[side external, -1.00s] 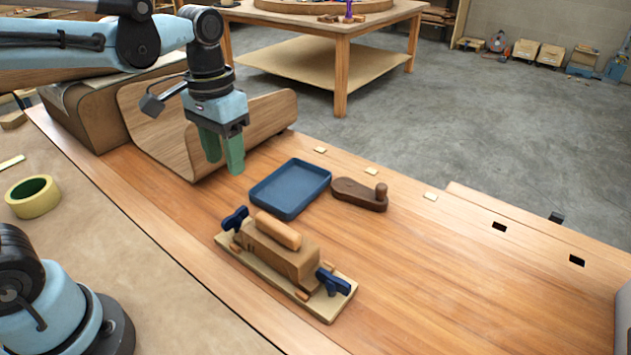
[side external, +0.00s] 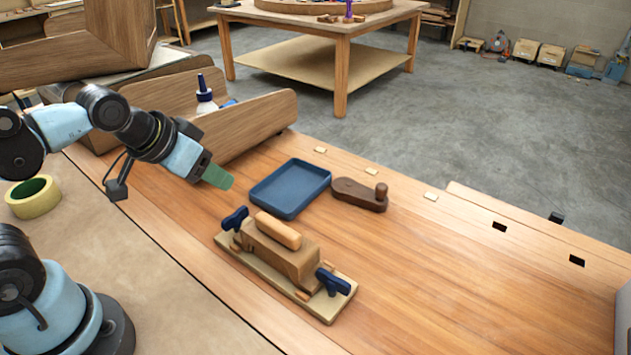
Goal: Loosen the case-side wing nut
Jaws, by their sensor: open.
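Two dark blue wing nuts sit at opposite ends of a pale base board (side external: 322,311) that carries a brown wooden block (side external: 275,255) with a lighter rounded bar on top. One wing nut (side external: 235,219) is at the far left end, nearer the curved wooden case (side external: 255,123). The other wing nut (side external: 333,283) is at the near right end. My gripper (side external: 217,177) is open and empty, with green fingers pointing right and slightly down. It is above the bench, up and left of the left wing nut, and apart from it. One finger largely hides the other.
A blue tray (side external: 262,204) and a brown wooden crank-shaped piece (side external: 360,194) lie behind the board. A white bottle (side external: 206,103) stands in the case. A large wooden panelled piece (side external: 60,55) fills the upper left.

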